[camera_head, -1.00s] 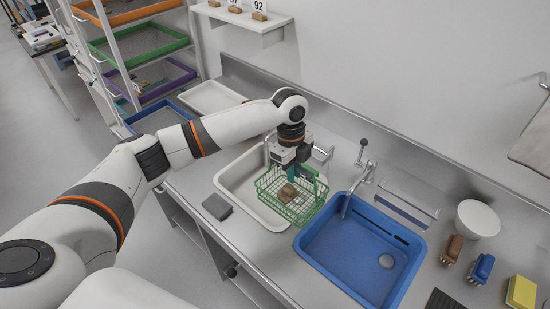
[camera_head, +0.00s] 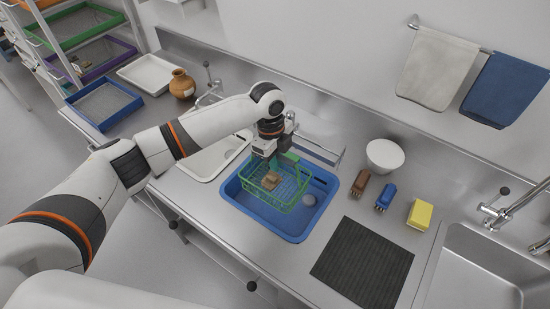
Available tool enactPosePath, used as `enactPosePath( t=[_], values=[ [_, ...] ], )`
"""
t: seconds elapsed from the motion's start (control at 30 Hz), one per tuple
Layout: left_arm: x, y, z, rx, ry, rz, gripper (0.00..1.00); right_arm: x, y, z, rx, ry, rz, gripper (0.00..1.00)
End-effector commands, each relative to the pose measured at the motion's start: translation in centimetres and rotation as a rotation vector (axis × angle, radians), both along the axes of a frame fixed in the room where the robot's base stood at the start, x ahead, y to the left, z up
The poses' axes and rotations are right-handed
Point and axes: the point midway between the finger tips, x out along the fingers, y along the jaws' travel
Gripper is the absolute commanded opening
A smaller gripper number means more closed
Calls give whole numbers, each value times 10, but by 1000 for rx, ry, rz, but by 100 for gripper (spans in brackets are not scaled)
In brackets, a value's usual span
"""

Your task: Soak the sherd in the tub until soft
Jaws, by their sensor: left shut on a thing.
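My left gripper (camera_head: 271,153) is shut on the handle of a green wire basket (camera_head: 297,192) and points down. A brown sherd (camera_head: 272,178) lies inside the basket, apparently in more than one piece. The basket is over or inside the blue tub (camera_head: 262,222); I cannot tell how far its bottom sits below the rim. The tub's blue floor shows to the right of the basket, with a pale round spot on it. My right gripper is not in view.
A white basin (camera_head: 203,163) sits left of the blue tub, partly behind my arm. A white bowl (camera_head: 385,156), brown brush (camera_head: 361,188), blue brush (camera_head: 385,197) and yellow sponge (camera_head: 420,215) stand to the right. A dark ribbed mat (camera_head: 362,264) lies in front.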

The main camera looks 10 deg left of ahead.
Motion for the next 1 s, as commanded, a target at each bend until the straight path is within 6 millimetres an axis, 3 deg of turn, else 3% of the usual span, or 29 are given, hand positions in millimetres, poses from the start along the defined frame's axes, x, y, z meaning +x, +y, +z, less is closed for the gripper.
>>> enactPosePath(
  t=[0.7, 1.0],
  values=[
    [0, 0, -51, -1, -2, 0, 0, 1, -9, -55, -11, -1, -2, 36],
    [0, 0, -69, -1, 0, 1, 0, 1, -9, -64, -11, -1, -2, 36]
  ],
)
